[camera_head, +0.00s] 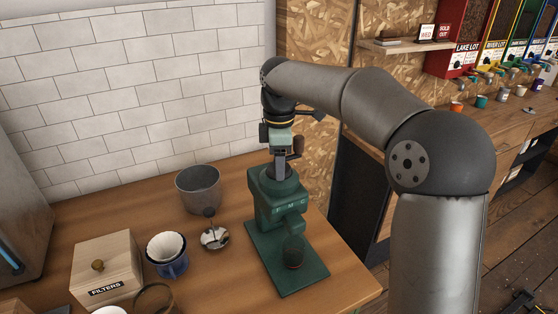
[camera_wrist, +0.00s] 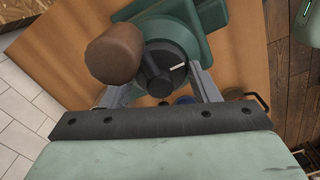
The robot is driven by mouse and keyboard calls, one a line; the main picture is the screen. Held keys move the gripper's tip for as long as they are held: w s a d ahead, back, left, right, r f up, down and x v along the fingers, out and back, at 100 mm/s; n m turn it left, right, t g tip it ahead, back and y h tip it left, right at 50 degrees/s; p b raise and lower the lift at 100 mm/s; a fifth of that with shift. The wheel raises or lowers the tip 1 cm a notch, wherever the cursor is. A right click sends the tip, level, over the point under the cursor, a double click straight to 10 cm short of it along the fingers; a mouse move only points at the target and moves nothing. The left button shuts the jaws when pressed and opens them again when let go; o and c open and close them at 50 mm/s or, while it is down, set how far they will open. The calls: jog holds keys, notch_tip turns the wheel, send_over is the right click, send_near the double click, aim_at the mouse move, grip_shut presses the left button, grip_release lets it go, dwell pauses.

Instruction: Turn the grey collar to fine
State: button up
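The green grinder (camera_head: 276,207) stands upright on the wooden counter, with small letters on its front; only an M is readable. A grey collar (camera_head: 275,178) is at its top, below my gripper (camera_head: 281,158). In the wrist view, a dark round top with a white mark (camera_wrist: 178,66) points right. A crank with a brown knob (camera_wrist: 114,54) crosses it and hides part of my left finger. My gripper's fingers (camera_wrist: 165,78) stand on either side of the round top, wide apart. Whether they touch the collar is hidden.
A grey metal bin (camera_head: 198,190) stands left of the grinder. A small dish with a dark-knobbed tool (camera_head: 214,238), a blue-white cup (camera_head: 167,256) and a wooden filters box (camera_head: 106,266) are farther left. A tiled wall is behind, and the counter's edge is close on the right.

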jog(key=c, duration=0.3)
jog(key=shift+m, duration=0.3)
jog(key=shift+r+m+p, duration=0.1)
jog(key=shift+m+p, duration=0.45)
jog(key=shift+m, duration=2.05)
jog(key=shift+p, duration=0.3)
jog(key=o, duration=1)
